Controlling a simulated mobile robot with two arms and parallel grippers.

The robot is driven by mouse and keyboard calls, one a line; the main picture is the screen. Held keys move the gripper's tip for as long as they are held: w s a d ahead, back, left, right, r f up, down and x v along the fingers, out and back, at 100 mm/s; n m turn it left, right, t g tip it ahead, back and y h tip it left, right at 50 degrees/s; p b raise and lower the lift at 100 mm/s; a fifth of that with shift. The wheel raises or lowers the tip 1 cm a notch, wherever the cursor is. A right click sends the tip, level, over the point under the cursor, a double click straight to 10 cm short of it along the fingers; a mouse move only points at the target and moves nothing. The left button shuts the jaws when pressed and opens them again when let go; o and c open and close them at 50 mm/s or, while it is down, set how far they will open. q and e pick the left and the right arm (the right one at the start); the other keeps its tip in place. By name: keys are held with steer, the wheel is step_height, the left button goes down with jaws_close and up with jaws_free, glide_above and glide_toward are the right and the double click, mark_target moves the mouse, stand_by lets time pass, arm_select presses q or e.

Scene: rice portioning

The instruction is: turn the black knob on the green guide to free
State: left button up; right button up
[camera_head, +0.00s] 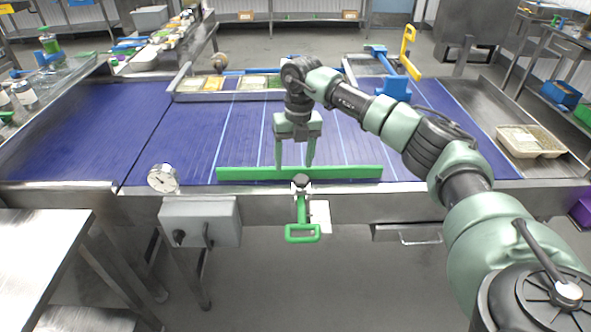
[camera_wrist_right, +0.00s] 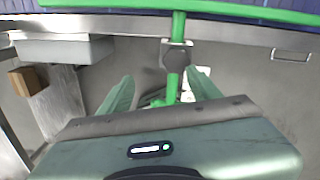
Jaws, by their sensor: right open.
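The green guide (camera_head: 350,172) is a long bar lying along the near edge of the blue belt. A metal clamp with a small black knob (camera_head: 301,179) sits under its middle, and a green loop handle (camera_head: 303,232) hangs below. In the right wrist view the dark knob (camera_wrist_right: 176,59) lies beyond my fingertips, over the green stem. My right gripper (camera_head: 294,163) points down with its fingers apart and empty, its tips close to the guide in the picture. The wrist view shows the open fingers (camera_wrist_right: 160,80) too. The knob's setting is too small to read. My left gripper is out of view.
A round gauge (camera_head: 163,178) and a grey control box (camera_head: 200,222) are on the belt's front frame, left of the clamp. A white label (camera_head: 320,215) is behind the handle. Trays (camera_head: 205,84) stand at the belt's far side. A beige tray (camera_head: 530,141) is at right.

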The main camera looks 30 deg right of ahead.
mark_target(301, 179)
steer(key=shift+s+d+r+h, duration=0.2)
steer(key=shift+d+r, duration=0.15)
steer(key=shift+d, duration=0.15)
steer(key=shift+s+d+r+h, duration=0.1)
steer(key=shift+d+r+h, duration=0.1)
steer(key=shift+d+r, duration=0.25)
steer(key=shift+d+f, duration=0.15)
steer(key=shift+d, duration=0.05)
step_height(301, 179, down, 6)
steer(key=shift+f+p, duration=0.1)
steer(key=shift+p, duration=0.85)
steer(key=shift+a+f, duration=0.15)
steer(key=shift+f, duration=0.5)
jaws_close()
steer(key=c, duration=1.4)
jaws_free()
